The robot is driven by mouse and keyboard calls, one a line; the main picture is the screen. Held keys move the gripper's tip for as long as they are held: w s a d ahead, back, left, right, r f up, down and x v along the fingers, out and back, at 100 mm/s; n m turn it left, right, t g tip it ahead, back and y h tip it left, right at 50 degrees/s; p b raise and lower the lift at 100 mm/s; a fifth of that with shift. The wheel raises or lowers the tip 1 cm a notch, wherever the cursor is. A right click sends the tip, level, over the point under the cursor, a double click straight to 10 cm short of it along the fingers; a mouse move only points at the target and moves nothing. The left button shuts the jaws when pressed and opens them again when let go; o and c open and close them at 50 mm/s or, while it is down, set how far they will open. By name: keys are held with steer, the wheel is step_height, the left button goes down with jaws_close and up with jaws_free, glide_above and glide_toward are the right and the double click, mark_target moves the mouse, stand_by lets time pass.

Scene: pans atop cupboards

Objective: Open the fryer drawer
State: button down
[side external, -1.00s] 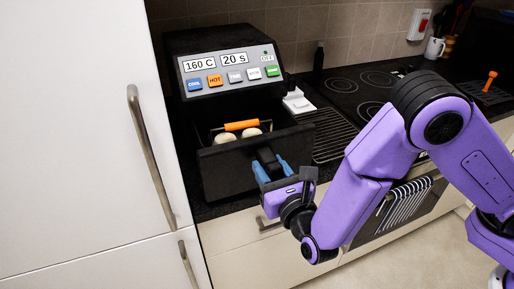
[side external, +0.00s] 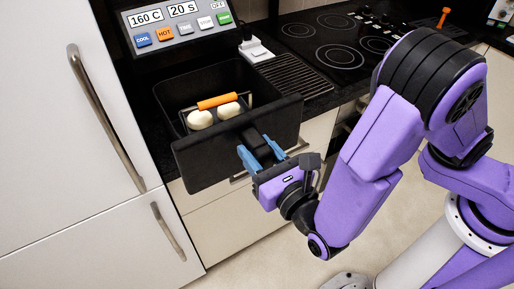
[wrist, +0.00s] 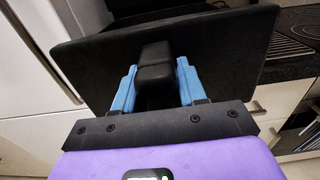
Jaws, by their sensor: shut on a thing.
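The fryer drawer (side external: 188,165) is a black box pulled well out from the fryer (side external: 180,28), over the counter's front edge. Inside it sit a basket with an orange handle (side external: 217,101) and two pale round pieces (side external: 201,119). My gripper (side external: 263,153) is at the drawer's front, its blue fingers on either side of the black drawer handle (side external: 254,138). In the wrist view, my gripper (wrist: 156,88) is shut on the handle (wrist: 155,68), with the drawer's front panel (wrist: 222,48) just beyond.
A tall white cupboard (side external: 50,130) with metal handles stands close on the left. A cooktop (side external: 335,50) and a ribbed grill plate (side external: 295,76) lie to the right on the dark counter. Pale cabinet fronts (side external: 215,215) are below, with open floor in front.

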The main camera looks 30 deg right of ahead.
steer(key=c, duration=0.7)
jaws_free()
steer(key=shift+s, duration=3.75)
